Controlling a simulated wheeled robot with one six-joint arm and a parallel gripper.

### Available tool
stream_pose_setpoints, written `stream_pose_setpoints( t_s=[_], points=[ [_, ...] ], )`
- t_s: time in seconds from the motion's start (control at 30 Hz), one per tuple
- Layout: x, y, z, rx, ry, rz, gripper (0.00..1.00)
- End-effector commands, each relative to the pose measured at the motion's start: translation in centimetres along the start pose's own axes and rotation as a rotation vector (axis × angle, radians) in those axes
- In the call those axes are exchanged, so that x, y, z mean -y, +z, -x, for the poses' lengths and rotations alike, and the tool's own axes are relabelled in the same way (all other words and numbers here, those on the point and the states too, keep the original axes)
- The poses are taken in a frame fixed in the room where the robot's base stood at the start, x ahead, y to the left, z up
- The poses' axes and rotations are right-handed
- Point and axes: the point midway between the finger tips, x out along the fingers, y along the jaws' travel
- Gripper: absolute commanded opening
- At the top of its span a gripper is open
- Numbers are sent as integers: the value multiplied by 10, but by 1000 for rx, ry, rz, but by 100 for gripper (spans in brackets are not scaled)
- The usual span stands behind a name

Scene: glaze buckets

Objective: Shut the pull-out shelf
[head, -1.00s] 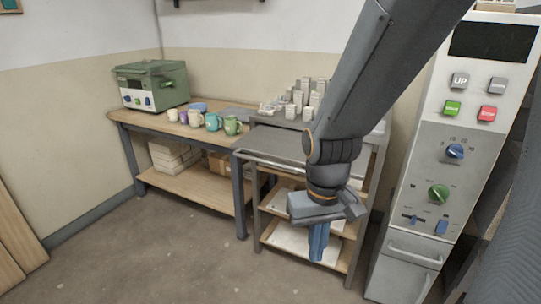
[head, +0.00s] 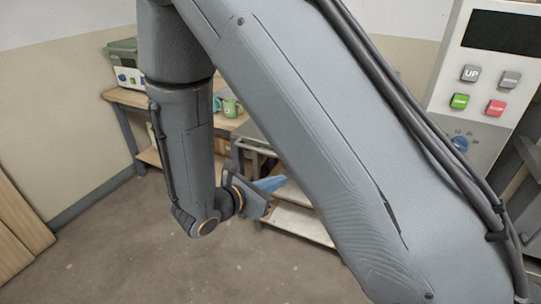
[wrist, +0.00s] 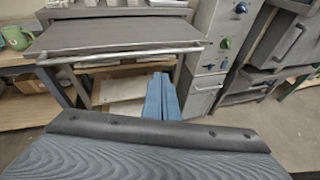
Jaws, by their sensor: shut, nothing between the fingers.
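The pull-out shelf is a flat grey board (wrist: 115,36) with a pale rail handle (wrist: 130,55) along its front edge, and it juts out from the rack in the wrist view. In the head view my arm hides most of it, and only its left corner (head: 250,143) shows. My gripper (head: 270,184) has blue fingers held together with nothing between them. In the wrist view the fingers (wrist: 161,97) appear below and in front of the handle, toward its right half. I cannot tell whether they touch it.
A wooden worktable (head: 130,98) with a green machine (head: 124,62) and a green mug (head: 231,107) stands left of the rack. A control cabinet (head: 490,70) with buttons stands at the right. Lower rack shelves (wrist: 122,102) lie below the board. Open floor (head: 110,240) is in front.

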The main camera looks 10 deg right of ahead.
Motion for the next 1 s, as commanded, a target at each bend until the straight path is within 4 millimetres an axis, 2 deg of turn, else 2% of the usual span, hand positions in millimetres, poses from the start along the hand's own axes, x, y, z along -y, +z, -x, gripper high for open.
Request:
stream_pose_setpoints(
  t_s=[0.03,0.13,0.23,0.33,0.47,0.8,1.0],
  points=[
    [-19,-5,13,31,82,52,0],
    [-47,-12,30,79,200,116,0],
    [-61,-17,38,102,260,144,0],
    [-66,-17,36,110,277,153,0],
    [-70,-15,19,109,274,151,0],
    [-88,-9,-44,107,271,149,0],
    [-96,-6,-75,108,272,150,0]
  ],
)
